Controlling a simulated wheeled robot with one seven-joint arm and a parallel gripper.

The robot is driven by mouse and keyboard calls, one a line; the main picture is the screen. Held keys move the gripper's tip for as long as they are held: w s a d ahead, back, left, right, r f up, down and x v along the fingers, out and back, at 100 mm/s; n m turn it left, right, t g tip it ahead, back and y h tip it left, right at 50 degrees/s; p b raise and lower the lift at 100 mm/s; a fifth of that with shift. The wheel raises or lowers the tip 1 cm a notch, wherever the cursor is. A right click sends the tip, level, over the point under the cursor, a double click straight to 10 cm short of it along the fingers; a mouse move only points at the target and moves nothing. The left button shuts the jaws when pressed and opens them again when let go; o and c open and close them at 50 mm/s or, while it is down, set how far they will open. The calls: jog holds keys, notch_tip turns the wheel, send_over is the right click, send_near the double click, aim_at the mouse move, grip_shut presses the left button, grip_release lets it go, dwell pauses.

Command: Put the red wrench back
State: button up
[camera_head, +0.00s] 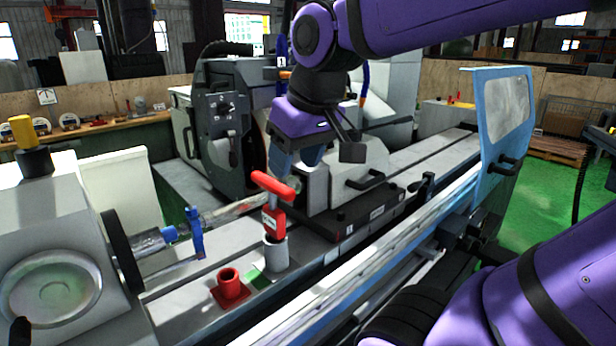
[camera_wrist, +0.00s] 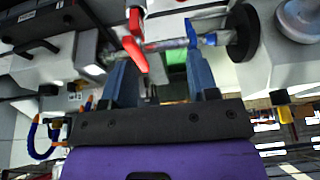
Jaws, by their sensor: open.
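The red wrench (camera_head: 272,184) has a T-shaped handle and stands upright, its lower end in a grey cylindrical holder (camera_head: 276,252) on the machine bed. In the wrist view the wrench (camera_wrist: 135,52) shows just beyond the left finger's tip. An empty-looking red socket on a square base (camera_head: 230,288) stands left of the grey holder. My gripper (camera_head: 297,160) is open with nothing between its fingers, above and slightly right of the wrench handle and apart from it. In the wrist view my gripper (camera_wrist: 161,66) shows two spread blue-grey fingers.
A green patch (camera_head: 259,279) lies between the two holders. A metal workpiece with a blue clamp (camera_head: 196,233) runs behind them. The grey grinder head (camera_head: 330,180) stands close behind my gripper. A blue-framed guard (camera_head: 503,120) rises at right.

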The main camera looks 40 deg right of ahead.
jog(key=shift+t, duration=0.6)
jog(key=s, duration=0.1)
jog(key=s+a+f, duration=0.1)
jog(key=s, duration=0.2)
jog(key=shift+s+a+f, duration=0.25)
